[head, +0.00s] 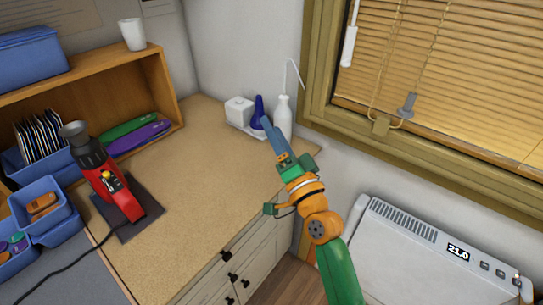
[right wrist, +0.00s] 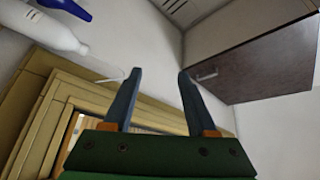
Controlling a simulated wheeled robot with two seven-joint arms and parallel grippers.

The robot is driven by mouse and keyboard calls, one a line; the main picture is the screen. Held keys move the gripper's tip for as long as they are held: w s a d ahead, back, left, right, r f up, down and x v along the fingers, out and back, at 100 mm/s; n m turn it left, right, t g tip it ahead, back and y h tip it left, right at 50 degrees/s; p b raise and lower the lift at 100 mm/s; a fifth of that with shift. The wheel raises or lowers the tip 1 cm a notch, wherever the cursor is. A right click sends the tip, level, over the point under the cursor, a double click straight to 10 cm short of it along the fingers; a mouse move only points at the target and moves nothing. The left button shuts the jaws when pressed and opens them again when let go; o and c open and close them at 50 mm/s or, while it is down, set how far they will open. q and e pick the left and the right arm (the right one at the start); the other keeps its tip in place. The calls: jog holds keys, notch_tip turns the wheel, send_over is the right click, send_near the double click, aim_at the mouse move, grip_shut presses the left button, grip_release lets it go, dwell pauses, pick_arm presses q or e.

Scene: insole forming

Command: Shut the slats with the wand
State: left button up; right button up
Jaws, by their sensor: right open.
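The blind's slats (head: 440,75) cover the window at the upper right in the head view. Thin lines show between them; their exact tilt is hard to tell. The wand (head: 348,46) has a white handle on a thin rod and hangs at the blind's left side, its top cut off. My right gripper (head: 268,124) is over the counter's back right corner, left of and below the wand, in front of the bottles. In the right wrist view its blue fingers (right wrist: 160,72) are apart with nothing between them. My left gripper is out of view.
A white spouted bottle (head: 283,117), a blue bottle (head: 258,112) and a white box (head: 239,110) stand close to my right gripper. A cord with a grey tassel (head: 407,104) hangs before the slats. A white heater (head: 440,260) stands below the window.

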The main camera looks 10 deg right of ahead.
jog(key=f+n+g, duration=0.1)
jog(key=s+f, duration=0.1)
jog(key=f, duration=0.1)
jog(key=a+f+n+g+y, duration=0.1)
jog(key=f, duration=0.1)
jog(key=shift+s+f+n+g, duration=0.1)
jog(key=shift+s+n+g, duration=0.2)
jog(key=shift+s, duration=0.05)
jog(key=s+f+n+g, duration=0.4)
jog(key=s+f+g, duration=0.15)
jog(key=f, duration=0.55)
jog(key=s+d+f+n+g+h, duration=0.1)
jog(key=s+d+f+g+h, duration=0.2)
jog(key=s, duration=0.4)
jog(key=s+d+f+n+g+h, duration=0.1)
jog(key=s+d+f+g, duration=0.15)
jog(key=s+f, duration=0.35)
jog(key=s+d+f+n+g+h, duration=0.2)
jog(key=s+d+f+g, duration=0.15)
jog(key=s, duration=0.55)
notch_tip(320, 180, down, 17)
jog(key=s+g, duration=0.2)
jog(key=s+d+f, duration=0.1)
jog(key=s+f, duration=0.8)
jog(key=s, duration=0.2)
jog(key=shift+s+g, duration=0.35)
